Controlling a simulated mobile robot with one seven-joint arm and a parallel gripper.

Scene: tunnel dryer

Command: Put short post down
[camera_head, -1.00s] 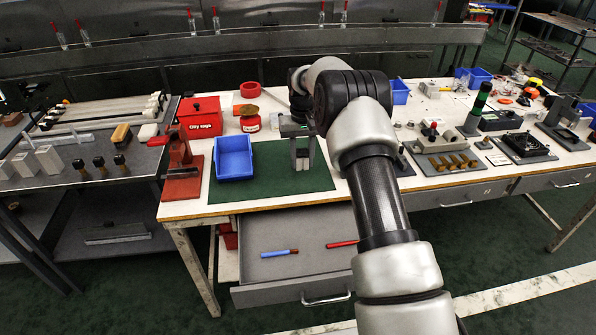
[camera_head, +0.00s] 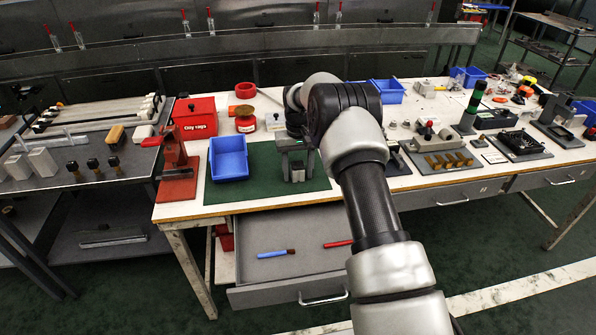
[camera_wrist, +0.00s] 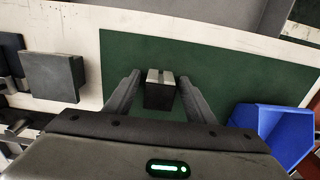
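The short post (camera_wrist: 159,95) is a small dark grey block with a lighter, grooved top. It stands upright on the green mat (camera_wrist: 225,62) in the wrist view. My gripper (camera_wrist: 160,77) is open around the post, with one finger on each side and a narrow strip of green between each finger and the post. In the head view my gripper (camera_head: 297,167) is low over the green mat (camera_head: 256,188), and the post (camera_head: 298,174) shows between its fingers. The post's base is partly hidden.
A blue bin (camera_head: 229,158) stands on the mat, left of my gripper. A red press (camera_head: 176,165) and a red rag box (camera_head: 195,117) are farther left. An open drawer (camera_head: 290,292) holding a blue-handled and a red tool juts out below. The mat's front is clear.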

